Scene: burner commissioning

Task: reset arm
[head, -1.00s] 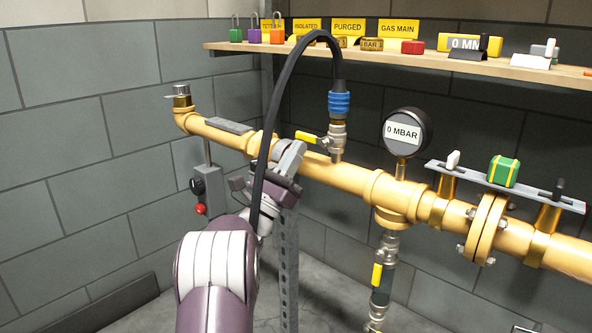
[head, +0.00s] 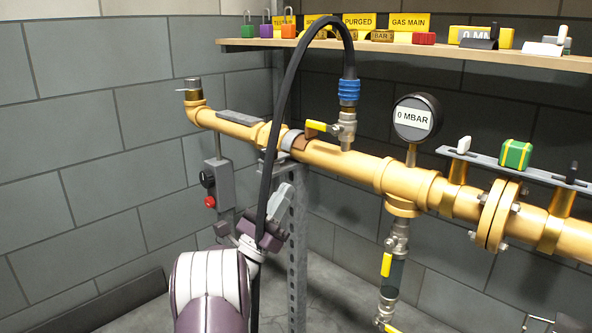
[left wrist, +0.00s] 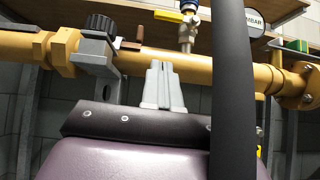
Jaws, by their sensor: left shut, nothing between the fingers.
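My left gripper (head: 282,200) is below and in front of the yellow gas pipe (head: 330,160), apart from it in the head view. Its grey fingers are together and empty; they also show in the left wrist view (left wrist: 163,85), pointing toward the pipe. A black hose (head: 287,85) loops from the blue coupling (head: 349,91) down past the gripper and hides part of it. The hose crosses the left wrist view (left wrist: 233,100) on the right. My right gripper is in neither view.
A pressure gauge (head: 414,117) reads 0 MBAR. A valve with a yellow lever (head: 318,127) sits on the pipe under the coupling. A grey box with a red button (head: 210,201) hangs at left. A wooden shelf (head: 400,50) holds padlocks and yellow signs. A steel post (head: 298,250) stands behind the gripper.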

